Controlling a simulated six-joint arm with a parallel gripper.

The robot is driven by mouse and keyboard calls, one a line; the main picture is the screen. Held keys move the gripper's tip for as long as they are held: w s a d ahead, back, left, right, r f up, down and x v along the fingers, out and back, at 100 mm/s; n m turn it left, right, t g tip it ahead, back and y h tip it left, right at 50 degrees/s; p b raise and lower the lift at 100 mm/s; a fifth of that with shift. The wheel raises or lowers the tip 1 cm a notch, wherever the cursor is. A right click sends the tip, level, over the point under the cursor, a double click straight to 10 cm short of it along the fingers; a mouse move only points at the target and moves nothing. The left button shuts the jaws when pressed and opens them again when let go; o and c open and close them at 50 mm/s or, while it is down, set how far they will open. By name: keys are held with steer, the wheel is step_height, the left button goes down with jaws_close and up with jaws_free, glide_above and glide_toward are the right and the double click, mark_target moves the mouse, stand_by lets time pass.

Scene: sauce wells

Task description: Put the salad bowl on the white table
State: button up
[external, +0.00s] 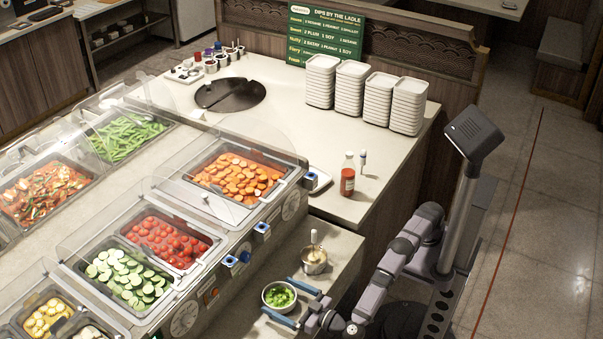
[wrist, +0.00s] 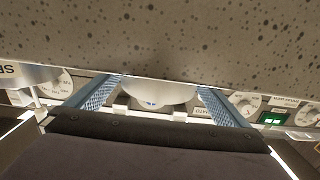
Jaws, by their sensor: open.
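The salad bowl (external: 267,303), a metal bowl with green leaves in it, stands on the lower pale side shelf (external: 335,250) in front of the food bar. My gripper (external: 281,296) is open, with one blue finger on the far side of the bowl and one on the near side. In the wrist view, the pale outside of the bowl (wrist: 155,93) shows between the two spread fingers (wrist: 152,98); its contents are hidden there. I cannot tell whether the fingers touch it. A white-topped table (external: 300,125) stands behind, higher than the shelf.
A small metal pot with a ladle (external: 314,262) stands close behind the bowl. The food bar's knobbed front (external: 240,260) is just left. The table holds plate stacks (external: 365,95), a red sauce bottle (external: 347,178), a dark round lid (external: 230,94) and small condiments; its middle is clear.

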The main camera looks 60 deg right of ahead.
steer(key=shift+w+d, duration=0.1)
steer(key=shift+w, duration=2.65)
steer(key=c, duration=1.3)
steer(key=shift+o, duration=0.2)
steer(key=shift+r, duration=0.1)
step_height(320, 180, up, 10)
steer(key=p, duration=0.1)
step_height(320, 180, up, 21)
steer(key=p, duration=2.1)
glide_above(267, 285)
steer(key=s, duration=0.1)
steer(key=shift+s+d, duration=0.1)
steer(key=shift+d, duration=0.05)
